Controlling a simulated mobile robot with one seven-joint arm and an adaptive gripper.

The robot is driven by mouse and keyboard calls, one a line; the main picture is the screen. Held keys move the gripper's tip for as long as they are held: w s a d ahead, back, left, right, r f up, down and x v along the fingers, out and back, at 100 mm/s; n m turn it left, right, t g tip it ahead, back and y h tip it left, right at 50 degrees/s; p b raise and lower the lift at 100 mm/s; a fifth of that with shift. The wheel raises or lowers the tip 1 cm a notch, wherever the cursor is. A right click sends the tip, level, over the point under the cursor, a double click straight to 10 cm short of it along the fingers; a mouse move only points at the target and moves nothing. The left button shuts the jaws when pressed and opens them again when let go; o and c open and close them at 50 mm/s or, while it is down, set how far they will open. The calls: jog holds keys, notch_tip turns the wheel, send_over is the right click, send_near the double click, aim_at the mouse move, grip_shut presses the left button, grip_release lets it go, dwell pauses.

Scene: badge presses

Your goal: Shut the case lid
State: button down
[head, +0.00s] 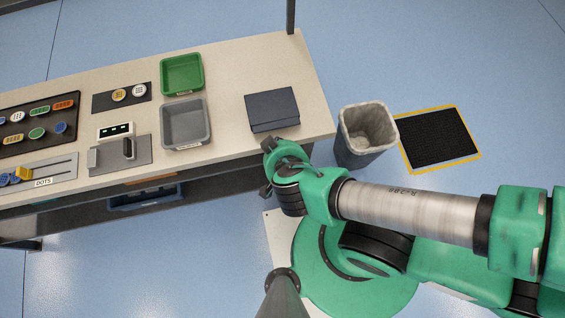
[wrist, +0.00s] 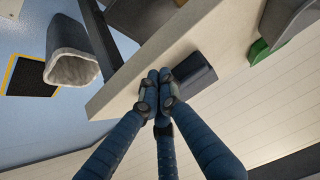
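The dark blue-grey case (head: 272,109) sits on the right end of the bench, near its front edge. Its lid looks flat and down over the body, with a narrow strip showing along the front side. In the wrist view the case (wrist: 196,74) is just beyond and right of the fingertips, partly hidden by them. I cannot tell if they touch it. My gripper (wrist: 160,82) has its dark blue fingers drawn together at the tips, with nothing seen between them. In the head view my wrist is at the bench's front edge, below the case.
A grey bin (head: 365,135) stands on the floor right of the bench (head: 225,90). Grey (head: 186,145) and green (head: 183,54) trays lie left of the case. Badge boards and a small press fixture (head: 120,155) are farther left. A dark post rises at the back edge.

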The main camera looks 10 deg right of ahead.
jog(key=s+f, duration=0.2)
jog(key=s, duration=0.5)
jog(key=shift+f, duration=0.15)
dwell(0.6)
dwell(0.9)
jog(key=w+d+r+g, duration=0.1)
jog(key=d+r, duration=0.3)
jog(key=r, duration=0.6)
jog(key=w+d+r+g, duration=0.1)
jog(key=w+d+r, duration=0.2)
jog(key=r, duration=0.8)
jog(key=w+d+r, duration=0.2)
jog(key=d+r, duration=0.5)
jog(key=r, duration=0.3)
jog(key=shift+w+r+g, duration=0.15)
jog(key=shift+w+g, duration=0.2)
jog(key=shift+g, duration=0.05)
